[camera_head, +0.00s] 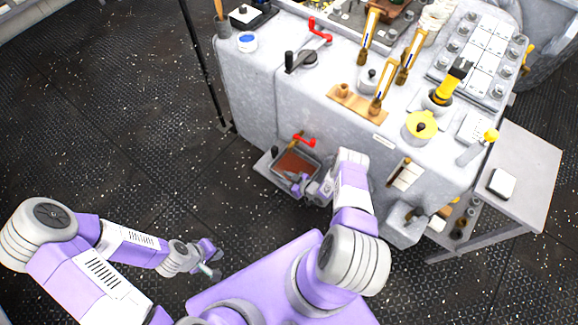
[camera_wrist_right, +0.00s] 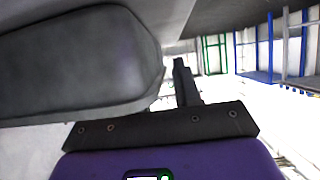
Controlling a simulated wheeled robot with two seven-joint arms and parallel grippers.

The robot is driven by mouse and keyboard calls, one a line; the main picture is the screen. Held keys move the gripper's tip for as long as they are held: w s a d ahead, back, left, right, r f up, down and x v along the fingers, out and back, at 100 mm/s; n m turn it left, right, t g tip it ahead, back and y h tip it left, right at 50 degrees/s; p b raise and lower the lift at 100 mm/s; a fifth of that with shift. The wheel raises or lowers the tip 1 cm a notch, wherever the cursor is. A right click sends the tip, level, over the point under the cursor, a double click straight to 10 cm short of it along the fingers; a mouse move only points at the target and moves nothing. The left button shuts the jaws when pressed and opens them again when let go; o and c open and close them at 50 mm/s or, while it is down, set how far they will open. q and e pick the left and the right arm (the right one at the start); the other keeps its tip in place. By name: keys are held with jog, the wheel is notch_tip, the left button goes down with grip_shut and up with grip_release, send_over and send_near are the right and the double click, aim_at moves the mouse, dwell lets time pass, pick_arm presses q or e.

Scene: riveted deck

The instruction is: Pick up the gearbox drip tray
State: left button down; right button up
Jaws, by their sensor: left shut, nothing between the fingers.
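The gearbox drip tray appears to be the small grey tray with a rust-brown inside (camera_head: 296,163), low at the foot of the grey machine in the head view. My right arm reaches down to it, and my right gripper (camera_head: 301,184) is at the tray's near right side. Whether the fingers touch or hold the tray cannot be made out. In the right wrist view a large dark grey rounded shape fills the left, and one dark finger (camera_wrist_right: 184,84) shows; the other is hidden. My left gripper (camera_head: 212,262) is shut and empty, over the floor well left of the tray.
The grey machine (camera_head: 255,100) rises directly behind the tray, with brass-coloured levers, a yellow-topped pot (camera_head: 421,125) and red handles on top. A red handle (camera_head: 304,141) is just above the tray. A side table (camera_head: 530,165) stands at right. The dark floor at left is clear.

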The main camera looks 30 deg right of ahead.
jog(key=shift+w+a+f, duration=0.25)
jog(key=shift+w+f, duration=0.1)
jog(key=shift+w, duration=0.2)
jog(key=shift+c, duration=0.3)
grip_shut()
jog(key=shift+r, duration=0.1)
jog(key=shift+r, duration=0.1)
jog(key=shift+a+r+p, duration=0.2)
jog(key=shift+r+p, duration=1.7)
jog(key=shift+r, duration=1.5)
jog(key=s+a+p, duration=0.2)
jog(key=s+a, duration=0.1)
jog(key=a, duration=0.6)
jog(key=s+a+p, duration=0.2)
jog(key=s+a, duration=0.2)
jog(key=a, duration=0.5)
jog(key=shift+s, duration=0.3)
